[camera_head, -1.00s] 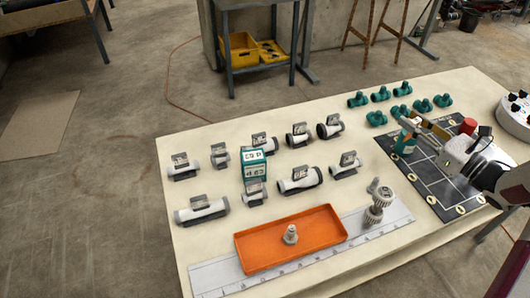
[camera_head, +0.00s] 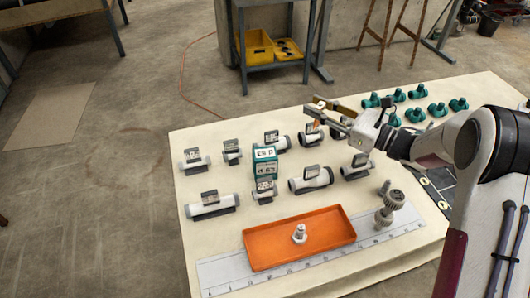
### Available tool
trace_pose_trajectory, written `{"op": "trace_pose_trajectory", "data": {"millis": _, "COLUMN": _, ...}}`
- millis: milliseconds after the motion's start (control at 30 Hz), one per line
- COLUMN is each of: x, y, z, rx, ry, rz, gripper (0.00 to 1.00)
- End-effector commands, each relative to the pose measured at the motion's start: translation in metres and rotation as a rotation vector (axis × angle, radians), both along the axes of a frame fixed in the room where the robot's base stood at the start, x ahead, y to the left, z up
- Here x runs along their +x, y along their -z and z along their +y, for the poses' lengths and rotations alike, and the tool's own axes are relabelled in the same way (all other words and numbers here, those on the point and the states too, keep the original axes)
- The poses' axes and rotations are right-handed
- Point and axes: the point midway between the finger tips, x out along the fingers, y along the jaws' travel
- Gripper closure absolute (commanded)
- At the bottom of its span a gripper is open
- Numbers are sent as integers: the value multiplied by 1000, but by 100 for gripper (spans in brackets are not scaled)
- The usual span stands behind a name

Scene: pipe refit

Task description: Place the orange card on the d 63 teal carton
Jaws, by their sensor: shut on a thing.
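The teal carton (camera_head: 264,163) stands upright among the grey pipe pieces, with white labels reading roughly "ES P" and "d 63" on its front. My gripper (camera_head: 317,113) is above the table's back part, to the right of and behind the carton in the picture. It is shut on a small orange piece (camera_head: 316,124), which looks like the orange card. Most of the card is hidden by the jaws or too small to make out. The card is apart from the carton.
Grey pipe pieces (camera_head: 311,179) with dark tags stand around the carton. An orange tray (camera_head: 300,238) holds a light fitting (camera_head: 299,234). Grey fittings (camera_head: 388,208) stand right of the tray. Several teal fittings (camera_head: 416,115) lie at the back right.

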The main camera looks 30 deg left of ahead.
Motion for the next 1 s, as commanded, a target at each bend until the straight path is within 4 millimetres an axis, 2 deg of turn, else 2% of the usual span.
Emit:
{"op": "trace_pose_trajectory", "data": {"millis": 33, "x": -9, "y": -1, "z": 16, "rx": 0, "ry": -24, "rz": 0, "gripper": 85}}
{"op": "trace_pose_trajectory", "data": {"millis": 200, "x": -37, "y": -4, "z": 58, "rx": 0, "ry": -90, "rz": 0, "gripper": 85}}
{"op": "trace_pose_trajectory", "data": {"millis": 400, "x": -67, "y": -6, "z": 99, "rx": 0, "ry": -150, "rz": 3, "gripper": 85}}
{"op": "trace_pose_trajectory", "data": {"millis": 500, "x": -77, "y": -7, "z": 111, "rx": 0, "ry": -168, "rz": 4, "gripper": 85}}
{"op": "trace_pose_trajectory", "data": {"millis": 633, "x": -82, "y": -8, "z": 120, "rx": -2, "ry": -172, "rz": 7, "gripper": 85}}
{"op": "trace_pose_trajectory", "data": {"millis": 1000, "x": -77, "y": -7, "z": 119, "rx": -7, "ry": -153, "rz": 16, "gripper": 85}}
